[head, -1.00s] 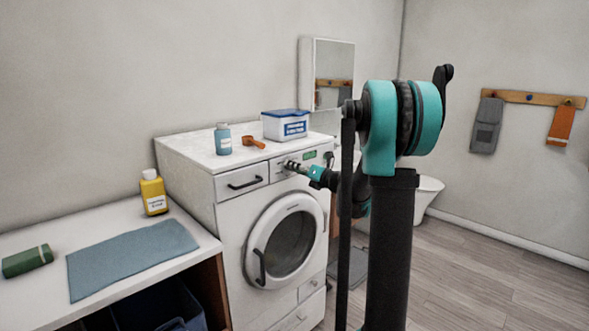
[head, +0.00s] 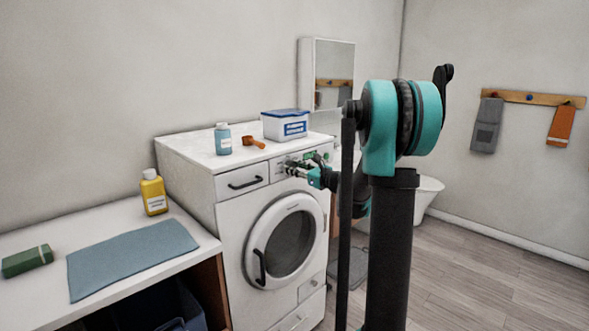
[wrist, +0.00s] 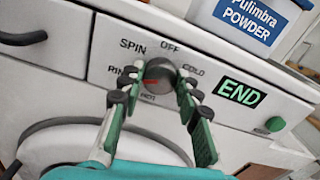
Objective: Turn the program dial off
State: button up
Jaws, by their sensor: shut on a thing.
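The program dial (wrist: 158,72) is a round grey knob on the washing machine's white front panel. Its red mark points to the left, near the partly covered RINSE label. OFF is printed above it, SPIN at upper left, COLD at upper right and HOT below. My gripper (wrist: 158,82) has its green fingers with dark pads on either side of the dial and is shut on it. In the head view my gripper (head: 297,168) reaches the panel from the right, and the dial is mostly hidden there.
The washing machine (head: 229,210) carries a white powder box (head: 285,128), an orange scoop (head: 254,143) and a blue bottle (head: 223,139) on top. A green END display (wrist: 240,93) and a green button (wrist: 275,124) sit right of the dial. A detergent drawer (wrist: 40,40) is left.

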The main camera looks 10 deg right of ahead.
jog(key=m, duration=2.2)
dwell(2.5)
dwell(0.4)
jog(key=o, duration=1.2)
jog(key=shift+c, duration=0.2)
